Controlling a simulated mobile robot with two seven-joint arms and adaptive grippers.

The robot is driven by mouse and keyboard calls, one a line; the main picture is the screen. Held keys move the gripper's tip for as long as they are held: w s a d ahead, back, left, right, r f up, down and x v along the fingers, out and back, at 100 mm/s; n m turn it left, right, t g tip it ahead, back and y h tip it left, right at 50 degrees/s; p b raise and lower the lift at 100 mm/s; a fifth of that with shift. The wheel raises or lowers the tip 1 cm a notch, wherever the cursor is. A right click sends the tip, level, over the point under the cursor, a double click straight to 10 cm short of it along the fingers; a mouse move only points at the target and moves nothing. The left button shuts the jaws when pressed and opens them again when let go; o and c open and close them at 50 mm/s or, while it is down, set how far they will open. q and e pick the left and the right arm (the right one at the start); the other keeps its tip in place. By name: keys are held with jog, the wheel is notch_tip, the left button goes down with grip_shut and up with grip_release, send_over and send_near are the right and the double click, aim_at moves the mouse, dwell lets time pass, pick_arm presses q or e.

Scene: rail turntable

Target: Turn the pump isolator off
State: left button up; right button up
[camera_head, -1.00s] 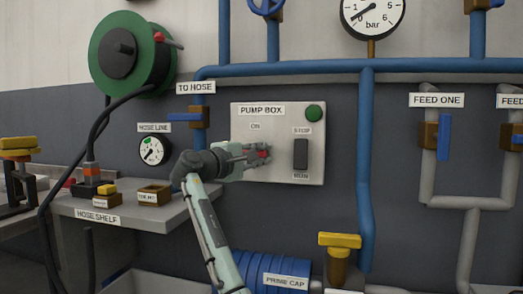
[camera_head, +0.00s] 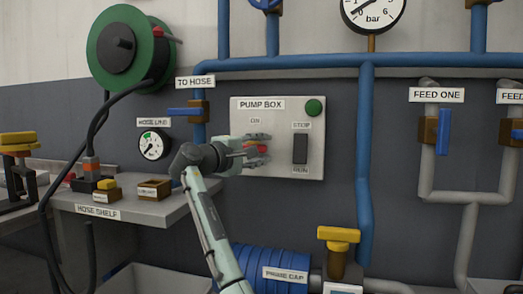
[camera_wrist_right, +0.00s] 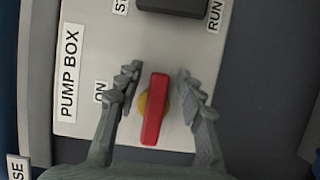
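The pump isolator is a red bar handle (camera_wrist_right: 155,110) on a yellow round base (camera_wrist_right: 142,104), on the grey pump box panel (camera_head: 272,177). In the head view the red handle (camera_head: 255,149) lies roughly level below the ON label. My right gripper (camera_head: 264,150) reaches it from the left. In the right wrist view its two fingers (camera_wrist_right: 158,76) stand apart on either side of the handle, with a gap on both sides. The gripper is open, not closed on the handle. My left gripper is not in view.
The hose shelf (camera_head: 135,207) with small boxes is at lower left. A blue valve lever (camera_head: 184,112) and blue pipes (camera_head: 366,160) run close around the box.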

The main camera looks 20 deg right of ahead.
jog(key=v, duration=1.2)
